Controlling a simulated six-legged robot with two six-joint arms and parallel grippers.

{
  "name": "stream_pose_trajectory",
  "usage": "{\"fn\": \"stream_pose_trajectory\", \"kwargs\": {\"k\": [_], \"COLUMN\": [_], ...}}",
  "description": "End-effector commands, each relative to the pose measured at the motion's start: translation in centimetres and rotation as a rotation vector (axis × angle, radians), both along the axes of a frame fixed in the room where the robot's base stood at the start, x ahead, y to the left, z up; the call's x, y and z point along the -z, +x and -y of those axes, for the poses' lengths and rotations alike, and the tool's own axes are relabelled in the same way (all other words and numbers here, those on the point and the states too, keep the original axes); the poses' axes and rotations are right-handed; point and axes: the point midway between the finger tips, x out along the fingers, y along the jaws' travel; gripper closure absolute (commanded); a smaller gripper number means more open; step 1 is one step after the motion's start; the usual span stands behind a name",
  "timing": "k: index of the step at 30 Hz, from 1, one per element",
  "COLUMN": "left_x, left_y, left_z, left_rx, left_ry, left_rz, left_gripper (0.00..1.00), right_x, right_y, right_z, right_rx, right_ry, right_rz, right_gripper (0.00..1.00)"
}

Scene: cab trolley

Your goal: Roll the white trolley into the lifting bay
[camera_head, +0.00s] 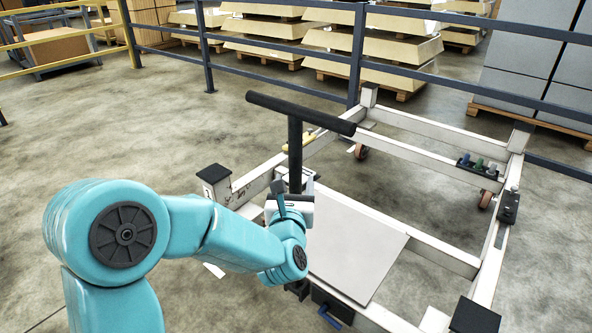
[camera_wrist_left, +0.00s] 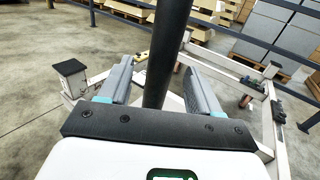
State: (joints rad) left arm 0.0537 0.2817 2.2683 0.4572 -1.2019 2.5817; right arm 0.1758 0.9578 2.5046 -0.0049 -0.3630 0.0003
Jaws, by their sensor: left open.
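The white trolley (camera_head: 420,158) is a low frame with black-capped corner posts and caster wheels, standing on the concrete floor right of centre. Its black T-shaped handle has an upright post (camera_head: 295,150) and a crossbar (camera_head: 300,113). My left gripper (camera_head: 292,196) is at the lower part of that post. In the left wrist view, the open fingers (camera_wrist_left: 158,72) stand on either side of the post (camera_wrist_left: 166,40), with a gap showing on each side. My right gripper is not in view. I cannot identify the lifting bay.
A grey-blue railing (camera_head: 357,50) runs behind the trolley, with pallets of stacked boards (camera_head: 375,48) beyond it. Grey stacked boxes (camera_head: 520,50) stand at the upper right. A light grey plate (camera_head: 350,240) lies on the trolley frame. The floor to the left is clear.

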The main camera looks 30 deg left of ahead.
Motion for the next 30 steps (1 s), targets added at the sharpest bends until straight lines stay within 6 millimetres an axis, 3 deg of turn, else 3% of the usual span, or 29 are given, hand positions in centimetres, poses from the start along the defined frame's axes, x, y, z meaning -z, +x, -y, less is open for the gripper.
{"fn": "stream_pose_trajectory", "kwargs": {"k": [3,9,21,22,27,28,30], "left_x": [0.0,0.0,0.0,0.0,0.0,0.0,0.0], "left_y": [1.9,3.9,4.5,4.5,4.5,4.5,4.5], "left_z": [-1.1,-2.2,-2.5,-2.5,-2.5,-2.5,-2.5], "left_rx": [-0.002,0.0,0.001,0.001,0.001,0.001,0.001], "left_ry": [0.001,0.001,0.001,0.001,0.001,0.001,0.0], "left_rz": [0.0,0.0,0.0,0.0,0.0,0.0,0.0], "left_gripper": [0.37,0.37,0.37,0.4,0.95,1.0,1.0], "right_x": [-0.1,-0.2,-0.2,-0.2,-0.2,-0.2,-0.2], "right_y": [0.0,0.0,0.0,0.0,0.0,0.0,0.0], "right_z": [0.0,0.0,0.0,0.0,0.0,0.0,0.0], "right_rx": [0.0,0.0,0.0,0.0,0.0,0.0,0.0], "right_ry": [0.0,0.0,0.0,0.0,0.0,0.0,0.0], "right_rz": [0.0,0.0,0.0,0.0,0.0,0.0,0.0], "right_gripper": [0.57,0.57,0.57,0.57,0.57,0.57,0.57]}}
